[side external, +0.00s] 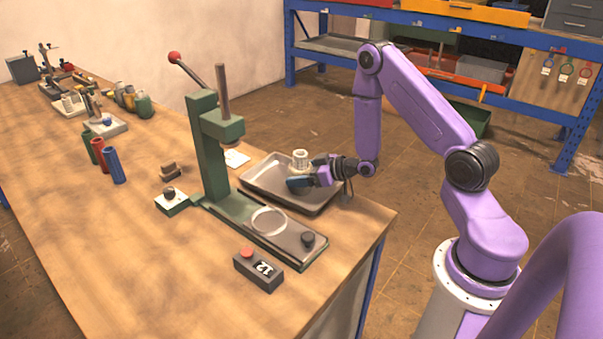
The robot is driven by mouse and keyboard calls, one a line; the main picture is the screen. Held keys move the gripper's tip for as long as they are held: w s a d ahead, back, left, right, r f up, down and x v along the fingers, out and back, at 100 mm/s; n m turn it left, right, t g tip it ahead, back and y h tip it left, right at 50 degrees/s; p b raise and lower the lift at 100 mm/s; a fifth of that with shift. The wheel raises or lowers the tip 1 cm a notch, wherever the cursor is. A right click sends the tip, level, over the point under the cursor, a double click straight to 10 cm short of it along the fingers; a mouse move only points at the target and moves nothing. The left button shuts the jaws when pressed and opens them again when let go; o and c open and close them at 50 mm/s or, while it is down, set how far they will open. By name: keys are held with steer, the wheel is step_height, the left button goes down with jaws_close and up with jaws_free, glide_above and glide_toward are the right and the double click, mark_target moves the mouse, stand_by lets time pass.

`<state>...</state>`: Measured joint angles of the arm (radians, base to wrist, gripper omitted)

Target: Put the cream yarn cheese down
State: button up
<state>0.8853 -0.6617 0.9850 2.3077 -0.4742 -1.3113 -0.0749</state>
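The cream yarn cheese (300,158) is a short pale cylinder with an open top, upright in the side external view. It shows at the far side of a grey metal tray (325,207), and its lower part is partly covered by my gripper. My gripper (298,183) reaches in from the right, low over the tray, with its dark fingers pointing left. The fingers overlap the cheese's lower edge in this view. I cannot tell whether they touch or hold it, or whether the cheese rests on the tray.
A green press (211,150) with a red-knobbed lever stands left of the tray. A clear ring (269,221) lies on its base. Red, green and blue tubes (114,166) stand farther left. The bench's near left is clear.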

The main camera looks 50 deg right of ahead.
steer(key=o, duration=0.3)
steer(key=shift+r, duration=0.25)
steer(key=v, duration=0.7)
steer(key=shift+s, duration=0.25)
